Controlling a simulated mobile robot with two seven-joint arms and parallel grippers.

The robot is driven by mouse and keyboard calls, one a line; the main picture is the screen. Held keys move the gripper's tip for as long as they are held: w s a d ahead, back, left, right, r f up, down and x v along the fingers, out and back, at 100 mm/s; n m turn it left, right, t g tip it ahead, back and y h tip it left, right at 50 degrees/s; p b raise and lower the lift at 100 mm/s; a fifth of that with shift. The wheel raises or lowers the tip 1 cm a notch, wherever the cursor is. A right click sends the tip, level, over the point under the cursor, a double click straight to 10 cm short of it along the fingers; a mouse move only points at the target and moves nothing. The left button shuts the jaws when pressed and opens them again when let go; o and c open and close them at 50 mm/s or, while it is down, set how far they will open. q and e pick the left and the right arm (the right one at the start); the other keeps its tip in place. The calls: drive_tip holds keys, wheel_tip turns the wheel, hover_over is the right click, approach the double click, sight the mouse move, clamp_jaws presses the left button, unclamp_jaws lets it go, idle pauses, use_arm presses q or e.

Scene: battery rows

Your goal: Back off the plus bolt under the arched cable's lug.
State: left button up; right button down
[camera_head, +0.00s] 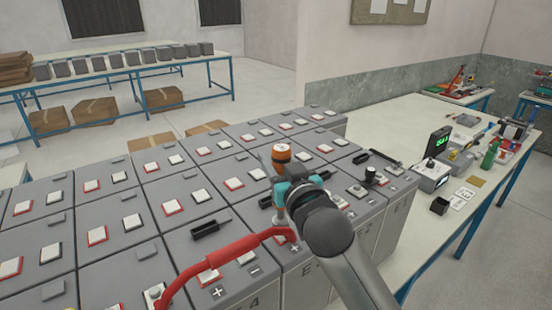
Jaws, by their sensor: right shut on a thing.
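The arched red cable (208,268) runs over the front row of batteries, from the lower left up to the right. Its right end (284,234) meets a battery top just left of a plus mark (293,248), close below my right gripper. I cannot make out the lug or bolt there. Near its lower left end a light bolt-like post (153,293) shows. My right gripper (292,190) is shut on a tool with an orange handle and white band (281,156). My left gripper is not in view.
Rows of grey batteries (178,188) with red-edged and black-edged terminal covers fill the middle. Black handles or bars lie on some tops. A bench (415,130) at right holds a meter with a green display (438,142) and tools. A far table (120,72) carries grey blocks.

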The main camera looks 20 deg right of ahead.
drive_tip(key=shift+f, duration=0.4)
idle(0.3)
